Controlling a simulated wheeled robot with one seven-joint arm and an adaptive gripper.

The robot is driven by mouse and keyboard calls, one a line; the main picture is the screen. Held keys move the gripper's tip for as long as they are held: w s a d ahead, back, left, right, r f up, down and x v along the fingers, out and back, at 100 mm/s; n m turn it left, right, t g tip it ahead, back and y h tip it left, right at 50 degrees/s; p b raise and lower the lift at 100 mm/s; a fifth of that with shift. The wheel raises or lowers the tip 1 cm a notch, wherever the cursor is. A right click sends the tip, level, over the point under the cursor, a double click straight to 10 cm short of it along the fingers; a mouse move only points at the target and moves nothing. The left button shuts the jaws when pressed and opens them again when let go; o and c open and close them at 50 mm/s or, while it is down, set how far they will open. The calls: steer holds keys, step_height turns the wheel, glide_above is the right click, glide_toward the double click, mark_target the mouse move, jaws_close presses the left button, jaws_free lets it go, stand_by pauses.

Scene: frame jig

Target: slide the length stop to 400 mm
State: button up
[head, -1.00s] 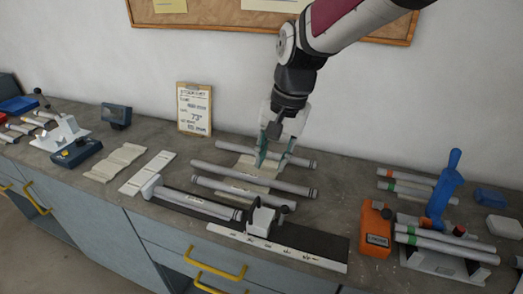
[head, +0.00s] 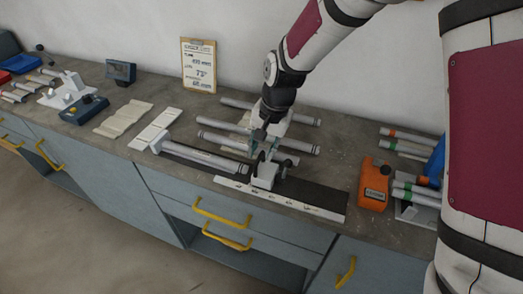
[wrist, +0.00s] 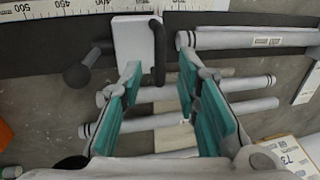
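The length stop is a white block (head: 263,177) on a dark rail (head: 305,192) with a white scale strip (head: 290,201) in front. In the wrist view the stop (wrist: 134,40) has a dark upright handle on its right side and a dark round knob to its left. My gripper (head: 265,150) is just behind and above the stop. In the wrist view my gripper (wrist: 162,85) is open, its teal-padded fingers pointing at the stop, with nothing held.
A grey tube (head: 205,160) lies along the rail left of the stop, with a small gap. Several loose tubes (head: 300,146) lie behind, under my gripper. An orange device (head: 373,185) stands to the right. A clipboard (head: 198,65) leans on the wall.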

steer(key=shift+a+f, duration=0.1)
steer(key=shift+f, duration=0.45)
jaws_close()
